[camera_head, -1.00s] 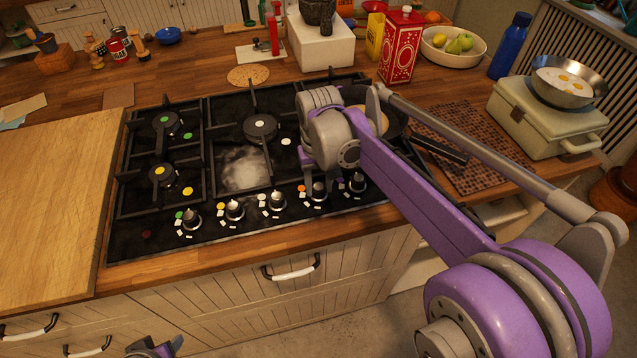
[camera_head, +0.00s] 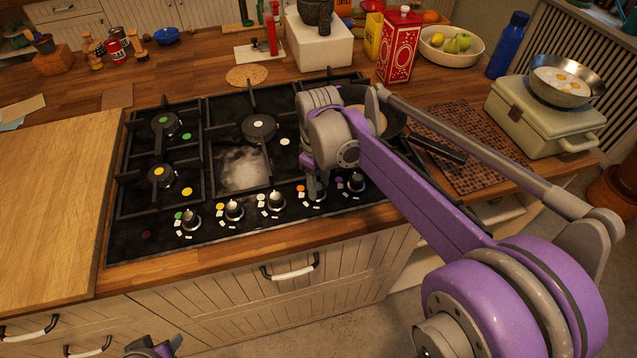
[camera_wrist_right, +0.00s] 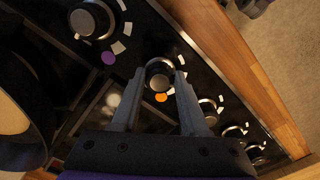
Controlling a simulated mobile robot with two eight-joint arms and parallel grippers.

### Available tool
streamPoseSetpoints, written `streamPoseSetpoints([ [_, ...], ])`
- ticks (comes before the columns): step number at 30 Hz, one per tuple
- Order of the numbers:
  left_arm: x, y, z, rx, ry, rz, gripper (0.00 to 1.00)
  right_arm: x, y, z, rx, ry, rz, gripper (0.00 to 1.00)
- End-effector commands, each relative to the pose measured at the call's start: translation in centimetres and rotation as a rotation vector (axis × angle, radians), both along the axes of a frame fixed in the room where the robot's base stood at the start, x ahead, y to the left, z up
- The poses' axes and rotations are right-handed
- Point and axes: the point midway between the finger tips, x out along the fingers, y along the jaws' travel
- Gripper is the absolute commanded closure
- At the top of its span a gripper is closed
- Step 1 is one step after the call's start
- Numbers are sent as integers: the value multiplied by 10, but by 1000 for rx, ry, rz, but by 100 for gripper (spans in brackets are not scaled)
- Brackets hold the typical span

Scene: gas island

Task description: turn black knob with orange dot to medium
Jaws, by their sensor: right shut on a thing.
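The black knob with the orange dot (camera_wrist_right: 160,75) is in the front knob row of the black gas hob (camera_head: 150,235). Its orange dot shows in the head view (camera_head: 300,188) and in the wrist view (camera_wrist_right: 161,98). My right gripper (camera_wrist_right: 161,74) is shut on this knob from above, one finger on each side. In the head view the right gripper (camera_head: 316,188) covers most of the knob.
A knob with a purple dot (camera_head: 356,182) is close to the right of my gripper. Knobs with white (camera_head: 274,201), yellow (camera_head: 234,210) and green (camera_head: 191,220) dots are to the left. A pan (camera_head: 400,122) sits on the hob behind my right arm.

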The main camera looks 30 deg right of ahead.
Motion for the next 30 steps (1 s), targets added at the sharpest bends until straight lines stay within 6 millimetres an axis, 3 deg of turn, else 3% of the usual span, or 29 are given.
streamPoseSetpoints([
  [15, 0, 0, 0, 0, 0, 0, 50, 0, 0, 0, 0, 0, 17, 100],
  [16, 0, 0, 0, 0, 0, 0, 50, 0, 0, 0, 0, 0, 17, 51],
  [20, 0, 0, 0, 0, 0, 0, 50, 0, 0, 0, 0, 0, 16, 28],
  [30, 0, 0, 0, 0, 0, 0, 50, 0, 0, 3, 0, 0, 16, 26],
])
